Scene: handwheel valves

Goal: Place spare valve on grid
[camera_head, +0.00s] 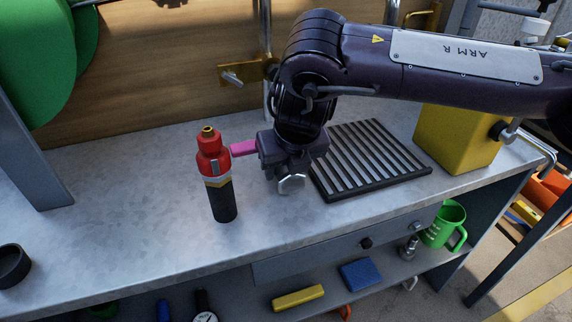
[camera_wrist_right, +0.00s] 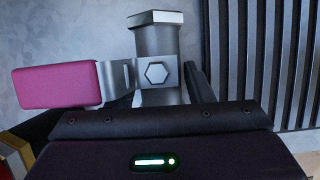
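The spare valve has a grey metal body and a pink lever handle (camera_head: 243,148). In the head view the metal end of its body (camera_head: 291,184) shows below my right gripper (camera_head: 287,168). In the right wrist view the valve body (camera_wrist_right: 157,55) sits between the dark fingers, with the pink handle sticking out left. My right gripper is shut on the valve, just left of the grid. The grid (camera_head: 368,158) is a dark slatted rack lying on the bench; its slats (camera_wrist_right: 268,60) fill the right of the wrist view. My left gripper is not in view.
A red and black torch-like bottle (camera_head: 219,180) stands on the bench (camera_head: 130,220) left of the gripper. A yellow box (camera_head: 455,138) stands right of the grid. A black ring (camera_head: 13,265) lies at the far left. The grid's top is bare.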

